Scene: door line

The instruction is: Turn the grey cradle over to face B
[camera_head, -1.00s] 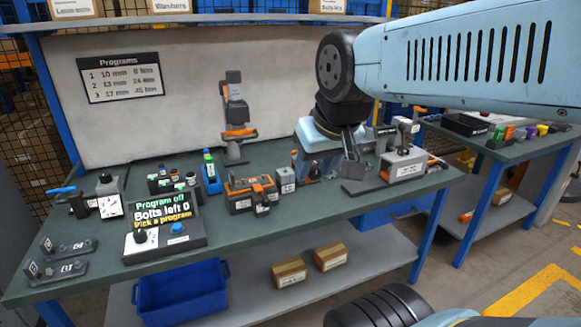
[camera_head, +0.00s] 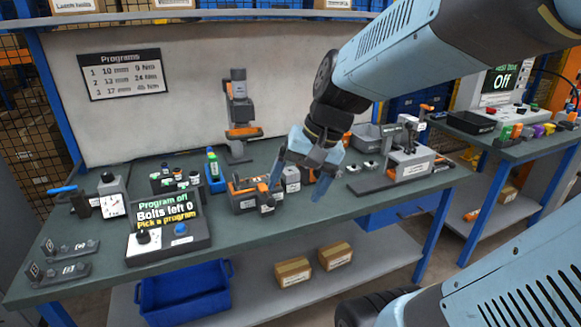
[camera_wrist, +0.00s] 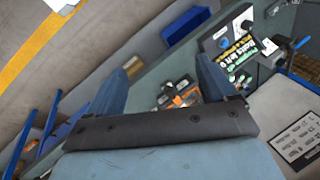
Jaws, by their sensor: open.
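What looks like the grey cradle (camera_head: 243,203) sits on the green bench near its middle, with orange and black parts on it. Its face letters are too small to read. It also shows in the wrist view (camera_wrist: 184,118), between and beyond my fingers. My gripper (camera_head: 301,182) is open and empty, fingers pointing down, above the bench just right of the cradle and apart from it. The open fingers also show in the wrist view (camera_wrist: 160,72).
A small grey block (camera_head: 291,175) stands right of the cradle, partly behind my gripper. A program console (camera_head: 168,232) is to the left, a blue bottle holder (camera_head: 215,181) behind. A grey fixture (camera_head: 408,165) stands at the right.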

